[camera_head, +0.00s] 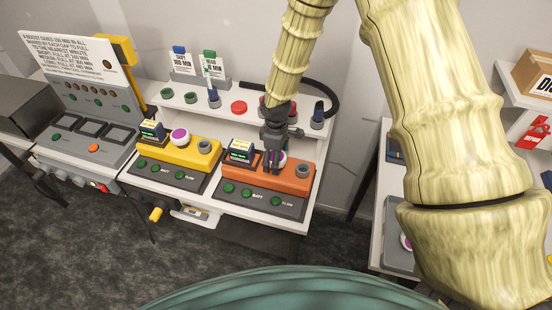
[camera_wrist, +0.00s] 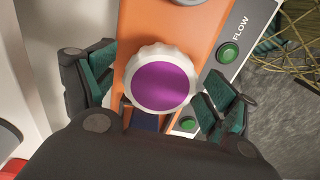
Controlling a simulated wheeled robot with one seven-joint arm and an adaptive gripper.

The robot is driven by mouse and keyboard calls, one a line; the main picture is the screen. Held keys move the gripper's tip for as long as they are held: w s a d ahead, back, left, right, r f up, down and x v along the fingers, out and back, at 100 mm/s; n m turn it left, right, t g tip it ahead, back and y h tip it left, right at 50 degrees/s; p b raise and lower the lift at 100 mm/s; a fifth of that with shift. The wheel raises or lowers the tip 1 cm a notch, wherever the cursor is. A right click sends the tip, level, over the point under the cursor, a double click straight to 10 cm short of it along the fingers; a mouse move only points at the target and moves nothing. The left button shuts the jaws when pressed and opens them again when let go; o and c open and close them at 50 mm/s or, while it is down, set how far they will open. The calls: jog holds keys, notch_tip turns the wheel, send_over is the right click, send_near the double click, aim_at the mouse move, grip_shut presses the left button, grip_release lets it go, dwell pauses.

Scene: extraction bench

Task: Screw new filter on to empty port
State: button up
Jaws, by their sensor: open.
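A filter with a purple top and a white ribbed rim (camera_wrist: 161,86) is on the orange unit (camera_wrist: 150,35); in the head view it is partly hidden by my gripper (camera_head: 273,163). In the wrist view my gripper (camera_wrist: 155,92) is open, with one finger on each side of the filter and visible gaps. The orange unit (camera_head: 262,173) has a grey round port (camera_head: 303,170) with nothing on it at its right end. The yellow unit (camera_head: 172,153) carries another purple-topped filter (camera_head: 180,137) and a bare grey port (camera_head: 204,146).
The shelf behind holds green rings (camera_head: 191,97), a red disc (camera_head: 238,107) and dark upright pieces with blue tops (camera_head: 317,116). A small display box (camera_head: 240,149) sits left of the filter. A grey console (camera_head: 88,140) with a sign stands at left.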

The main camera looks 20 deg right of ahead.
jog(key=c, duration=1.2)
jog(key=m, duration=0.5)
jog(key=shift+b, duration=0.3)
jog(key=m, duration=1)
jog(key=shift+m, duration=0.4)
jog(key=m, duration=0.3)
jog(key=shift+p, duration=0.3)
jog(key=m, duration=0.8)
jog(key=shift+m, duration=0.4)
